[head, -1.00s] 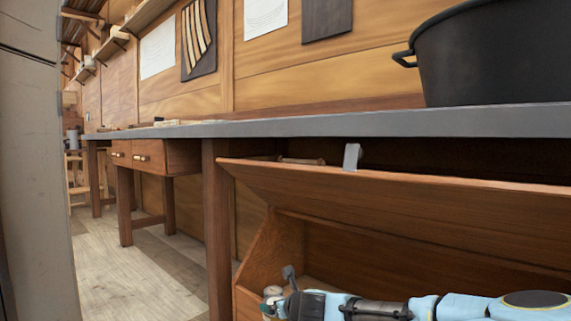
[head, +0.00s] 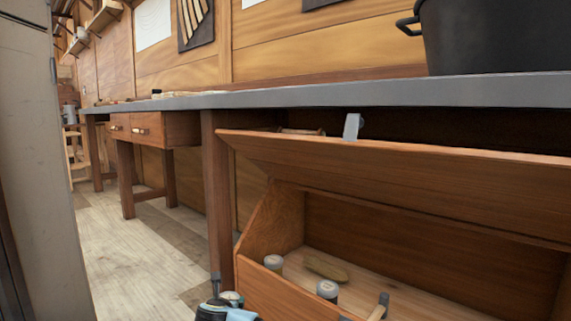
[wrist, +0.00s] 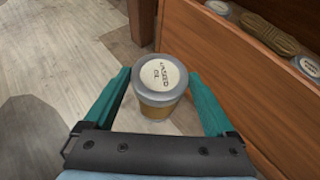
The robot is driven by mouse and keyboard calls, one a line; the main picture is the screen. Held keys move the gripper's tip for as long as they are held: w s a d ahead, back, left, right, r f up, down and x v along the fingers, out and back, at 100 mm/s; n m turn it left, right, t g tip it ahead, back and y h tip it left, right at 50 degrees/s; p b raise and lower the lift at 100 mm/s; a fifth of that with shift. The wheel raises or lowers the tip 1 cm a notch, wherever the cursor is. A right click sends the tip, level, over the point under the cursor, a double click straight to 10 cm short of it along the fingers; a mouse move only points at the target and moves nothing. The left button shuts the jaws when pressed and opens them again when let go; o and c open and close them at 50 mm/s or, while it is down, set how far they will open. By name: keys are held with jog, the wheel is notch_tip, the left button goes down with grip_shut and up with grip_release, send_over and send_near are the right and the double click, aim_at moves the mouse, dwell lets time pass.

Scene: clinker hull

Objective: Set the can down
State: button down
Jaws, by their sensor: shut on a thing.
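In the head view, my gripper (head: 216,302) is at the bottom edge, by the chest's lower left corner, with most of the arm out of frame.
The open wooden chest (head: 265,290) holds a can (head: 273,262), another can (head: 327,289) and a coil of rope (head: 325,268). Its raised lid (head: 380,180) leans under the grey bench top (head: 330,94). A black pot (head: 490,35) stands on the bench. Open plank floor (head: 140,255) lies left.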

jog(key=shift+d+r, duration=0.15)
jog(key=shift+r, duration=0.05)
